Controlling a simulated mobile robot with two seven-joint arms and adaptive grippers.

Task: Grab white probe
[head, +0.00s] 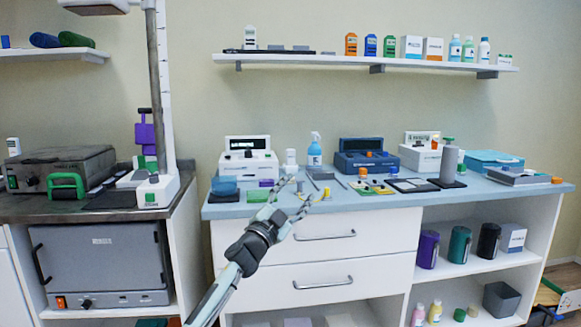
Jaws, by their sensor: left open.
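My left gripper (303,189) reaches in from the bottom and is open, with its fingers spread at the front edge of the blue-grey worktop (345,207). A small upright white object (291,159) stands just beyond the fingers, apart from them in the picture; it may be the white probe, but it is too small to tell. Several small tools lie around the fingertips, partly hidden by them. My right gripper is not in view.
A white device (247,160), a blue spray bottle (314,152) and a blue device (365,160) stand along the back of the worktop. A wall shelf (345,62) hangs above. White drawers (250,244) are below.

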